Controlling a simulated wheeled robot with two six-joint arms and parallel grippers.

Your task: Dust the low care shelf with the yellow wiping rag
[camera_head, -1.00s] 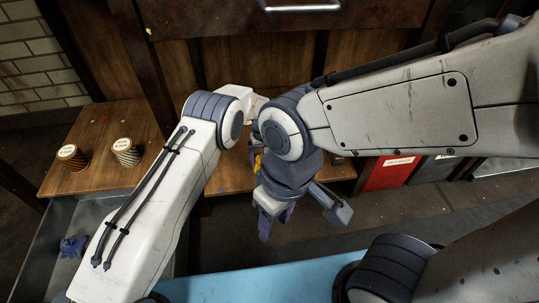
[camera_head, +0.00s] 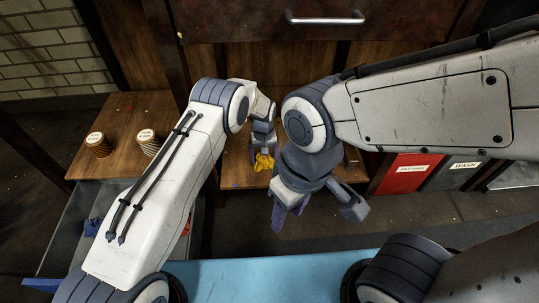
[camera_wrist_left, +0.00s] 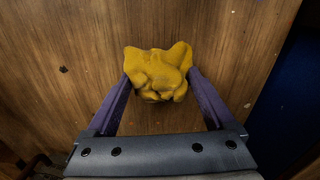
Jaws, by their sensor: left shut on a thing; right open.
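The yellow wiping rag (camera_head: 263,162) is bunched between the fingers of my left gripper (camera_head: 263,152). In the left wrist view the rag (camera_wrist_left: 158,72) sits between the two purple fingertips, over the wood-grained low care shelf (camera_wrist_left: 75,60). The low shelf (camera_head: 238,172) also shows in the head view, partly hidden behind my arms. A few small dark specks lie on the wood. I cannot tell whether the rag touches it. My right gripper (camera_head: 315,213) is open and empty, in front of the shelf's edge.
Two striped cups (camera_head: 98,145) (camera_head: 149,142) stand on a wooden surface at left. Below it is an open grey drawer (camera_head: 75,225) with a blue item inside. Red (camera_head: 405,172) and grey (camera_head: 452,173) labelled bins stand at right. A blue surface (camera_head: 255,280) lies in front.

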